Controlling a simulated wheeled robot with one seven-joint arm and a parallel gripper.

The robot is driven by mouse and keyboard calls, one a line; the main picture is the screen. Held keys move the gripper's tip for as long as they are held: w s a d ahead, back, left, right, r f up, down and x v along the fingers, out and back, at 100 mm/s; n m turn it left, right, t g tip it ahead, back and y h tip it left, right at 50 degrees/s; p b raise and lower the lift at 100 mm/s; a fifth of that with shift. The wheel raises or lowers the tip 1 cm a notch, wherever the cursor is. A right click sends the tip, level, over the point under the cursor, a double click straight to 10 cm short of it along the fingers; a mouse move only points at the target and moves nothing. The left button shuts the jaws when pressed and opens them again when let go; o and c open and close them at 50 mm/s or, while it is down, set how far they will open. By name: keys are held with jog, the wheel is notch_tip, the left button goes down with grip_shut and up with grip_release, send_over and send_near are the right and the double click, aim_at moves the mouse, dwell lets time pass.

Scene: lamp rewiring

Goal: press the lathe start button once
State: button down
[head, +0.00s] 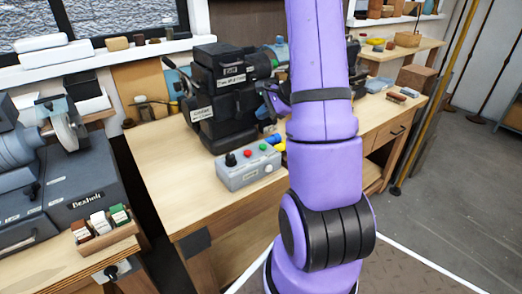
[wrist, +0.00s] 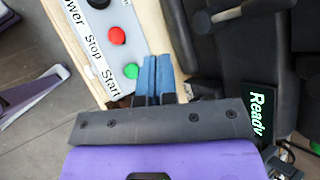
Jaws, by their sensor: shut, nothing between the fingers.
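The grey control box (head: 250,174) sits on the wooden bench, with a black knob, a red button and a green button on top. In the wrist view the box (wrist: 92,33) is labelled Power, Stop and Start. The green start button (wrist: 131,71) is beside the Start label, and the red stop button (wrist: 117,36) is farther along. My gripper (wrist: 156,60) is shut and empty, its blue fingertips just right of the green button. Whether they touch the box is unclear. In the head view the green button (head: 263,147) shows; my arm hides most of the gripper.
The black lathe (head: 218,85) stands behind the box. A small screen (wrist: 260,115) reading "Ready" shows in the wrist view. A bench grinder (head: 65,125) stands on the left bench. The wooden bench top (head: 160,140) is clear left of the box.

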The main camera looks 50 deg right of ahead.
aim_at(263, 146)
jog(key=shift+s+d+f, duration=0.1)
jog(key=shift+d+f, duration=0.05)
jog(key=shift+f, duration=0.05)
jog(key=shift+f, duration=0.1)
jog(key=shift+f, duration=4.3)
jog(key=shift+f, duration=0.15)
jog(key=shift+f, duration=0.25)
